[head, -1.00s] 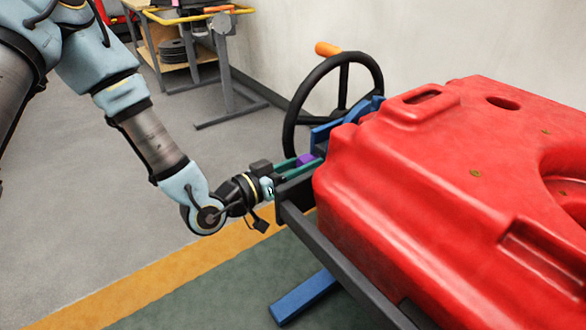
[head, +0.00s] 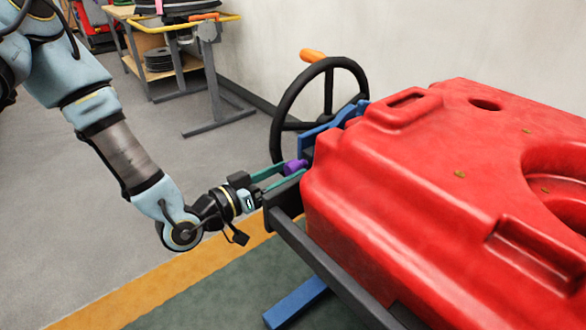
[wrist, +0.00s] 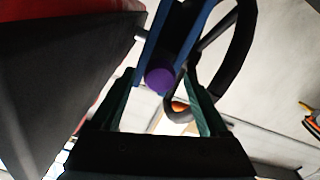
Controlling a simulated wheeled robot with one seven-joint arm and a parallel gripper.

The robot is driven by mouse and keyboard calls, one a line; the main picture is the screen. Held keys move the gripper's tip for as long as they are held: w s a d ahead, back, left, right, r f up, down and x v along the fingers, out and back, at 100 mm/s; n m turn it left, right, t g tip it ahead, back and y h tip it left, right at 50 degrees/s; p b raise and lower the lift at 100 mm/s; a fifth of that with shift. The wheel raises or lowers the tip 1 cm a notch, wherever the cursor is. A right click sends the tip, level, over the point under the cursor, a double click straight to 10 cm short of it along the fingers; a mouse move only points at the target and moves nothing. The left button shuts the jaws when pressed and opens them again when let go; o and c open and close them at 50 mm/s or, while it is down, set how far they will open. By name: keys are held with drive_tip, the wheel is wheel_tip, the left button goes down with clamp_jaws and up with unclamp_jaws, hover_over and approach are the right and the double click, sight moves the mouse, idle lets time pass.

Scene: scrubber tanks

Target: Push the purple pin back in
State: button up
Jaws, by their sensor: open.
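The purple pin (head: 295,166) sits at the blue bracket (head: 322,131) beside the red tank (head: 450,200). In the wrist view the round purple end of the pin (wrist: 160,78) faces the camera, in front of the blue bracket bars (wrist: 180,40). My gripper (head: 281,175) has green fingers, spread open and pointing at the pin. In the wrist view my gripper (wrist: 163,95) shows a finger on each side of the pin's end, with a visible gap to each. I cannot tell whether the pin is touched. The pin's shaft is hidden.
A black handwheel (head: 280,110) with an orange knob (head: 320,55) stands behind the bracket. A dark frame rail (head: 330,268) runs along the tank's near side, close to my gripper. A workbench (head: 165,62) stands at the back left. The floor on the left is clear.

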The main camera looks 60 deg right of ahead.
drive_tip(key=v, duration=0.8)
drive_tip(key=shift+a, duration=0.25)
drive_tip(key=shift+w, duration=0.1)
drive_tip(key=w+a+f+n+t+y, duration=0.1)
drive_tip(key=w+a+f+t+y, duration=0.25)
drive_tip(key=w, duration=0.55)
drive_tip(key=w+a+f+n+t+y, duration=0.2)
drive_tip(key=w+a+t+y, duration=0.25)
drive_tip(key=w, duration=0.45)
drive_tip(key=w+a+r+n+t+y, duration=0.1)
drive_tip(key=w+a+n+y, duration=0.2)
drive_tip(key=w+a, duration=0.55)
drive_tip(key=a+r+n+y, duration=0.2)
drive_tip(key=a+r+n, duration=0.1)
drive_tip(key=a, duration=0.5)
drive_tip(key=a+r+n+y, duration=0.2)
drive_tip(key=a+n+y, duration=0.1)
drive_tip(key=a, duration=0.5)
drive_tip(key=s+a+r+n+g+y, duration=0.1)
drive_tip(key=s+a+r+n+g, duration=0.1)
drive_tip(key=s+a+r+n, duration=0.45)
wheel_tip(320, 180, up, 19)
drive_tip(key=w+a+m+p, duration=0.1)
drive_tip(key=p, duration=1.9)
drive_tip(key=shift+w+a+m, duration=0.3)
drive_tip(key=shift+m, duration=0.05)
